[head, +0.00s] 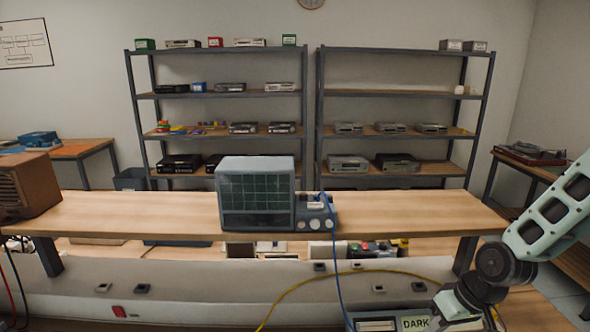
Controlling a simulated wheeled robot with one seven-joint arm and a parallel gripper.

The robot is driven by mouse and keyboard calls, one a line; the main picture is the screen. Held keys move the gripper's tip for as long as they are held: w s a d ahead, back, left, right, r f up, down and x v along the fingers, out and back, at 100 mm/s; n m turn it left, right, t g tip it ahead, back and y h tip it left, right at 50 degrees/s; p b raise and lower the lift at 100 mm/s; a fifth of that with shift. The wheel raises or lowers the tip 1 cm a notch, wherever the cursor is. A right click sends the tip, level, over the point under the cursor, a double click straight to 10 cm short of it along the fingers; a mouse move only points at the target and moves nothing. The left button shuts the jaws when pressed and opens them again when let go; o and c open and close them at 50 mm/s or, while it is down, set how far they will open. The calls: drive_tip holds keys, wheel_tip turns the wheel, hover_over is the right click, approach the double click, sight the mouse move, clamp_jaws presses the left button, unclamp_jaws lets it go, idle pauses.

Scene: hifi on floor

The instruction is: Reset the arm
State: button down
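My arm (550,212) enters at the right edge of the head view. It slopes down and left to a dark joint (497,264), and a pale link (455,305) runs on out of the bottom edge. The arm passes in front of the right end of the raised wooden shelf (400,215). No gripper fingers show, so whether my gripper is open, shut or holding anything is hidden.
An oscilloscope (257,195) stands mid-shelf, with a brown wooden box (25,187) at the left. Blue (338,260) and yellow (290,300) cables hang over the bench. A device labelled DARK (415,324) sits close left of my arm. Storage racks (313,120) stand behind.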

drive_tip(key=s+a+r+n+h+b, duration=0.1)
drive_tip(key=s+a+r, duration=0.3)
drive_tip(key=s, duration=0.3)
drive_tip(key=s+a+r+n+g+h+b, duration=0.1)
drive_tip(key=s+a+r+n+b, duration=0.1)
drive_tip(key=s+a+r, duration=0.2)
drive_tip(key=s+a+r+n+g+h+b, duration=0.1)
drive_tip(key=s+a+r+n, duration=0.1)
drive_tip(key=s+a+r, duration=0.2)
drive_tip(key=s+a, duration=0.3)
drive_tip(key=s, duration=0.3)
drive_tip(key=shift+s+a+r, duration=0.25)
drive_tip(key=shift+s+a, duration=0.05)
drive_tip(key=shift+s, duration=0.05)
